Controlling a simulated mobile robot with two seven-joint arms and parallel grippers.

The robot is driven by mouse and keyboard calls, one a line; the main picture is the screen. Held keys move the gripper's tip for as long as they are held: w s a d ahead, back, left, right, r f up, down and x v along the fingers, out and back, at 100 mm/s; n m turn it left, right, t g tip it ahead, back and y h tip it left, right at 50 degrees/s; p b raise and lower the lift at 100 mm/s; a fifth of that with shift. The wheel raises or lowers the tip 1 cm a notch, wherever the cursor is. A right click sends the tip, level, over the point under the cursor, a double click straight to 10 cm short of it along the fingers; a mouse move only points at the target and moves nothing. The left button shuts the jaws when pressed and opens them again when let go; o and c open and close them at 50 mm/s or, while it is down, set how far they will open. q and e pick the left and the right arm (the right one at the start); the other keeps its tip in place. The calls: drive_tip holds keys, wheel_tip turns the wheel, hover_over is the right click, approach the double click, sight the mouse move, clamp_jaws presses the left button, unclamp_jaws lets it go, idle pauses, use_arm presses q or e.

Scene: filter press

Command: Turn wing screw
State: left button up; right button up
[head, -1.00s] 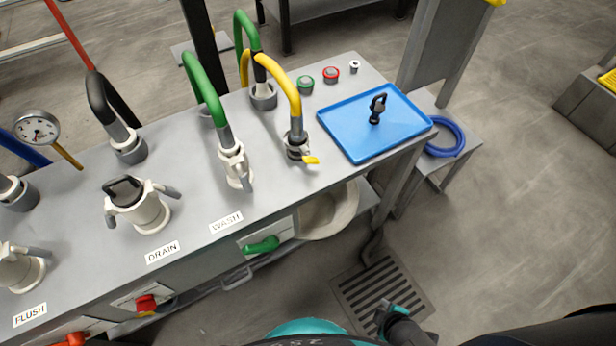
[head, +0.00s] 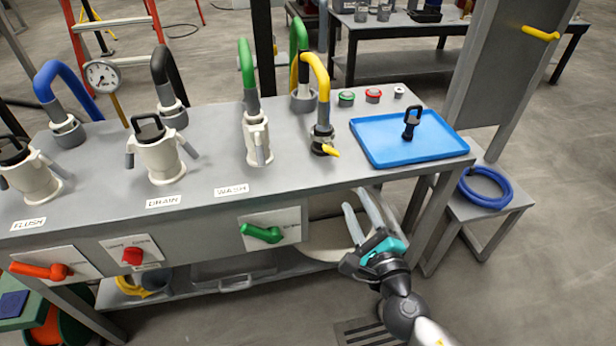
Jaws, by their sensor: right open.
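No part is plainly recognisable as a wing screw. A small yellow lever (head: 330,151) sticks out at the base of the yellow hose fitting (head: 322,132). A green handle (head: 262,233) lies on the front panel below the WASH label. A red knob (head: 133,256) sits below the DRAIN label and an orange-red handle (head: 40,270) below FLUSH. My right gripper (head: 355,198) is open and empty. Its pale fingers point up by the bench's front edge, right of the green handle and below the blue tray. My left gripper is out of view.
The grey bench (head: 290,165) carries several capped white fittings and curved hoses. A blue tray (head: 370,160) holds a black-handled part (head: 411,122). A blue hose coil (head: 484,188) lies on a low stand at right. Floor right of my arm is clear.

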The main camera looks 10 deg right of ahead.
approach(332, 154)
drive_tip(key=w, duration=0.3)
drive_tip(key=shift+n, duration=0.3)
drive_tip(key=w+b, duration=0.1)
drive_tip(key=w, duration=0.3)
drive_tip(key=shift+w+f, duration=0.2)
drive_tip(key=shift+w, duration=0.05)
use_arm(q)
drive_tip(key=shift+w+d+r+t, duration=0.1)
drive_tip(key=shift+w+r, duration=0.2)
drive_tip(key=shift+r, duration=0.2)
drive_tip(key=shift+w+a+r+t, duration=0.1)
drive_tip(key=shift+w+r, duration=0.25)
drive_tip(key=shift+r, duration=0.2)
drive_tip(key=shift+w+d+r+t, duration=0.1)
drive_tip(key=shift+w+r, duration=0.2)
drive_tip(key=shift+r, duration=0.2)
use_arm(e)
drive_tip(key=shift+w+a, duration=0.1)
drive_tip(key=shift+w, duration=0.85)
clamp_jaws()
